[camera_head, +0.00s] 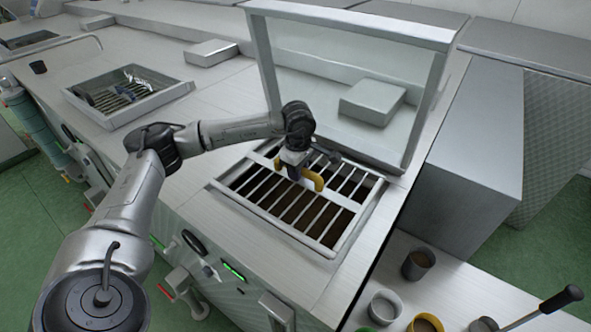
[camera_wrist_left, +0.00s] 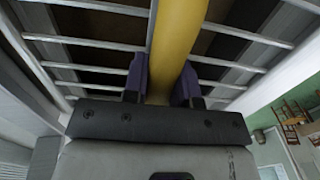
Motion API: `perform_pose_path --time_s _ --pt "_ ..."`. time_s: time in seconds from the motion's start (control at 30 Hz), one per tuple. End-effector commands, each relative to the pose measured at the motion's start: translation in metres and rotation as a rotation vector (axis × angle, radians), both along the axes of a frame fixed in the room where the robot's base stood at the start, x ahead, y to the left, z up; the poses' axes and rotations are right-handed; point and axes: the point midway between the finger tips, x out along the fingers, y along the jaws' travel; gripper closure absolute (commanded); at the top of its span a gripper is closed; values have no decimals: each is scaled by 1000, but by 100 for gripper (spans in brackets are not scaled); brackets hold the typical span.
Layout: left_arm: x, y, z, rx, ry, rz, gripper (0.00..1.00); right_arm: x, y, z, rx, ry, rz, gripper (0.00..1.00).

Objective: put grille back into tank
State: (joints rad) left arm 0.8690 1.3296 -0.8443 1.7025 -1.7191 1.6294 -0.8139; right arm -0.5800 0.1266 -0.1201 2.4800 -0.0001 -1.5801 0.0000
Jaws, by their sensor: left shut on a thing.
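The grille (camera_head: 300,214), a set of pale parallel metal bars, lies over the tank opening (camera_head: 270,229) at the middle right of the head view. Dark brown shows between the bars. Its yellow handle (camera_head: 318,182) stands across the middle. My left gripper (camera_head: 298,175) is over the grille, shut on the handle. In the left wrist view, the yellow handle (camera_wrist_left: 181,35) runs between the two purple fingers (camera_wrist_left: 160,85), with bars (camera_wrist_left: 90,68) on both sides. I cannot tell whether the grille is fully seated or slightly raised. My right gripper is not in view.
A clear raised lid (camera_head: 345,85) stands behind the opening, with a metal block (camera_head: 372,100) seen through it. Another grilled tank (camera_head: 128,93) is at upper left. Cups (camera_head: 418,262) and a black-handled tool (camera_head: 560,299) are at lower right. The counter left of the opening is clear.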

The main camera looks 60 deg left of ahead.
Motion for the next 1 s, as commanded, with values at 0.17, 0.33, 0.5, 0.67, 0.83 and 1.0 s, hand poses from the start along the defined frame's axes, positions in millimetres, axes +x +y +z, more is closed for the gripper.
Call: perform_pose_path --time_s 0.17,0.33,0.5,0.67,0.83,1.0 --pt "1 1 -14 1 -4 0 100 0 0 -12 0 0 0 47" --pt "2 1 -23 1 -4 0 100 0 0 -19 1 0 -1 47" --pt "2 1 -30 0 -3 0 100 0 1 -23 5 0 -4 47" --pt "2 1 -33 0 -4 0 100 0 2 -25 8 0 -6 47" --pt "2 1 -34 0 -4 0 100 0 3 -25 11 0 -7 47" --pt "2 1 -34 0 -4 0 100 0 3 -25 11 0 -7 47"
